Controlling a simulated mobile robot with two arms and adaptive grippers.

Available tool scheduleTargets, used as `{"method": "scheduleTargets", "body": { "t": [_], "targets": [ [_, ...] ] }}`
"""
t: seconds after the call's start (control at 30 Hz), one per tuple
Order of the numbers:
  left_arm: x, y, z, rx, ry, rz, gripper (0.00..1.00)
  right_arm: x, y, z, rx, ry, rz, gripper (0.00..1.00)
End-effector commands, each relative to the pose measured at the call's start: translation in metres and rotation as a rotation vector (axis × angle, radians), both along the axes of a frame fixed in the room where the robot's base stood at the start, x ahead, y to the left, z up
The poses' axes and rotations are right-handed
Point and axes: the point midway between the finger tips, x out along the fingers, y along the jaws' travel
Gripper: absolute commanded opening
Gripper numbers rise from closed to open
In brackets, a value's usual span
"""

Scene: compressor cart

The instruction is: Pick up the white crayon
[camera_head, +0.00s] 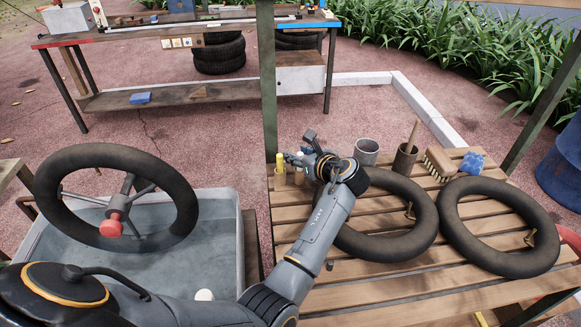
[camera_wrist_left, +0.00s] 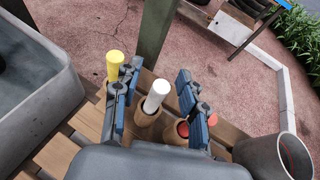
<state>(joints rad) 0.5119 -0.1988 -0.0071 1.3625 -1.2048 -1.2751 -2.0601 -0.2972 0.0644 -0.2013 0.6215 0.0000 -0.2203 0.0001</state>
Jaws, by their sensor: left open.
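The white crayon (camera_wrist_left: 158,95) stands upright in a small wooden holder (camera_wrist_left: 146,119) in the left wrist view. My left gripper (camera_head: 297,158) is open above the slatted wooden table's left back corner. In the wrist view its fingers stand on either side of the white crayon, with visible gaps. I cannot tell how far down they reach beside it. In the head view the gripper largely hides the white crayon. My right gripper is not in view.
A yellow crayon (camera_wrist_left: 115,66) stands just left of the left finger, and a red one (camera_wrist_left: 183,128) is near the right finger. A metal cup (camera_head: 366,152), brush (camera_head: 438,164) and black rings (camera_head: 498,228) lie rightward. A green post (camera_head: 268,90) rises behind.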

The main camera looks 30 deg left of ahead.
Motion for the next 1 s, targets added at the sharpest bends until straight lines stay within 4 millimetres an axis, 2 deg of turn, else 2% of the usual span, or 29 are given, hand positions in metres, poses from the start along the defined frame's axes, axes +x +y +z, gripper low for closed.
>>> {"method": "scheduleTargets", "body": {
  "t": [0.1, 0.23, 0.43, 0.57, 0.77, 0.87, 1.0],
  "targets": [
    [0.0, -0.002, 0.001, -0.001, -0.001, -0.001, 0.42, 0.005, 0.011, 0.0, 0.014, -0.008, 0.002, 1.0],
    [0.0, -0.001, 0.001, 0.0, 0.0, -0.001, 0.4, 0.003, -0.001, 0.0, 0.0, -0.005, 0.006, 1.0],
    [0.0, -0.001, 0.001, 0.0, 0.0, 0.0, 0.0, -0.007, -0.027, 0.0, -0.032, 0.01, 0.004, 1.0],
    [0.0, -0.001, 0.001, 0.0, 0.0, 0.0, 0.0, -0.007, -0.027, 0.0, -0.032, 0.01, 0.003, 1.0],
    [0.0, -0.001, 0.001, 0.0, 0.0, 0.0, 0.0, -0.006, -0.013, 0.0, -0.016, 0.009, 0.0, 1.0],
    [0.0, -0.001, 0.01, 0.0, -0.001, 0.0, 0.0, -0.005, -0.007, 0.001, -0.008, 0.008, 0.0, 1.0],
    [0.0, -0.001, 0.035, 0.0, -0.006, 0.001, 0.0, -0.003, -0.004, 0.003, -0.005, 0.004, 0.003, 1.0]
  ]
}}
